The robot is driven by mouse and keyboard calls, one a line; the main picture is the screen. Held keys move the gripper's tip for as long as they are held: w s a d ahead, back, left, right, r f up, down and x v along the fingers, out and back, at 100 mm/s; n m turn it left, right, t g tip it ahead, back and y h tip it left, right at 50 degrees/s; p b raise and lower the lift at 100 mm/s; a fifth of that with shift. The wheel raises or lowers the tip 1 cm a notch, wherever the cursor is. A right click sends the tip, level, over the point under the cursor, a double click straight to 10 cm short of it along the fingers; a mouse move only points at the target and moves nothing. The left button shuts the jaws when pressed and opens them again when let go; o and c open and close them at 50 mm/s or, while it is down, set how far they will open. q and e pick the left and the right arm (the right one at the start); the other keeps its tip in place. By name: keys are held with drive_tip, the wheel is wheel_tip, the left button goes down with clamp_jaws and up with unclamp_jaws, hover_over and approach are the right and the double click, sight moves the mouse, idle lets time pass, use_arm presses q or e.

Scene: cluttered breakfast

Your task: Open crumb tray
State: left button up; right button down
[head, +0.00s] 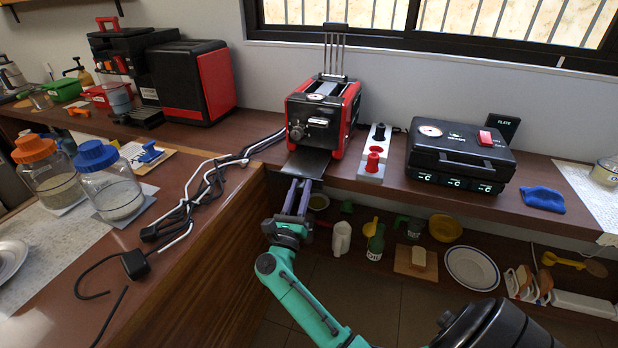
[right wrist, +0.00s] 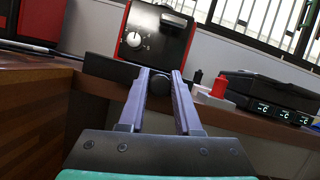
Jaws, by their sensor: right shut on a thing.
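The red and black toaster (head: 322,112) stands on the counter against the wall. Its crumb tray (head: 308,162) is a dark flat plate that sticks out from the bottom of its front, towards me, to the counter's edge. My right gripper (head: 299,184) is at the tray's front end. In the right wrist view, the fingers of my right gripper (right wrist: 160,84) are shut on the round dark knob (right wrist: 158,81) of the tray. The tray's front edge (right wrist: 108,68) shows behind the fingers there. My left gripper is not in view.
Black and white cables (head: 190,205) lie on the counter left of the tray. A white block with red knobs (head: 371,168) and a black appliance (head: 458,150) stand to the right. A lower shelf (head: 400,262) with dishes lies below. A wooden side panel (head: 225,255) is left of my right arm.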

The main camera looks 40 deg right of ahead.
drive_tip(key=shift+s+a, duration=0.4)
drive_tip(key=shift+a, duration=0.15)
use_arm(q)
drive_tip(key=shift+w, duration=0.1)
use_arm(e)
drive_tip(key=c, duration=0.6)
unclamp_jaws()
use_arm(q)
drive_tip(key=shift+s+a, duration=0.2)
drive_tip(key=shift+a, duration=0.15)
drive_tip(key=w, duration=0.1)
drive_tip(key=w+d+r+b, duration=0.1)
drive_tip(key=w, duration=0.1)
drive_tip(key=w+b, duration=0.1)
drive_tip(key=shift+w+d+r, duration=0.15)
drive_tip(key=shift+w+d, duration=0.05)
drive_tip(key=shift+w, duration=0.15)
use_arm(e)
drive_tip(key=v, duration=1.4)
drive_tip(key=shift+s+f, duration=0.15)
